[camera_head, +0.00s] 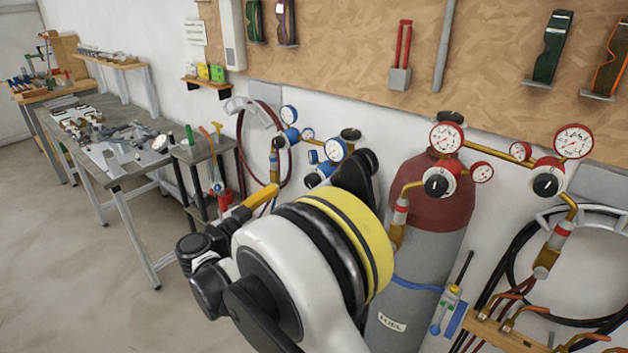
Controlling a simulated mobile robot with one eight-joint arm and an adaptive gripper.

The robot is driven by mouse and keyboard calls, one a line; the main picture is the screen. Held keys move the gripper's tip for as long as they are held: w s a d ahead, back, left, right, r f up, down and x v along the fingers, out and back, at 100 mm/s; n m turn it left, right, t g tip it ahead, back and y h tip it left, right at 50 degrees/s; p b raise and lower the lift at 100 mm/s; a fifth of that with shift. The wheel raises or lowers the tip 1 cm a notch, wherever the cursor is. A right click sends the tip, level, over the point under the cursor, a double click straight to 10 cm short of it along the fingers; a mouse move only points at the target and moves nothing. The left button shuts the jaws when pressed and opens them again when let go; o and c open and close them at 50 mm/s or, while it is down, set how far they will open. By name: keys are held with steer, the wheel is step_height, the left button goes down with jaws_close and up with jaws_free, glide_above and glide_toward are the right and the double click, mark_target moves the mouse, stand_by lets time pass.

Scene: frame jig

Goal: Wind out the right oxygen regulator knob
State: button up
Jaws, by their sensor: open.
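Two oxygen regulators with blue-rimmed gauges are on the wall side, left of the red-topped cylinder. The right oxygen regulator (334,150) shows its blue gauges; its knob cannot be made out clearly, as my arm and dark parts cover the area below. The left oxygen regulator (291,135) stands beside it. My gripper (357,174) shows only in part, as black pieces beyond the yellow ring of my arm. It is open and appears close to the right regulator's right side. Whether it touches anything cannot be told.
The fuel cylinder (435,195) carries red-rimmed regulators with black knobs (437,186) (545,185) at the right. Coiled hoses (590,225) hang there. Workbenches (110,140) with tools stand at the left. The floor (60,270) at the lower left is clear.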

mark_target(309, 184)
steer(key=b+x, duration=0.2)
steer(key=x, duration=0.8)
steer(key=shift+d, duration=0.2)
steer(key=c, duration=1.2)
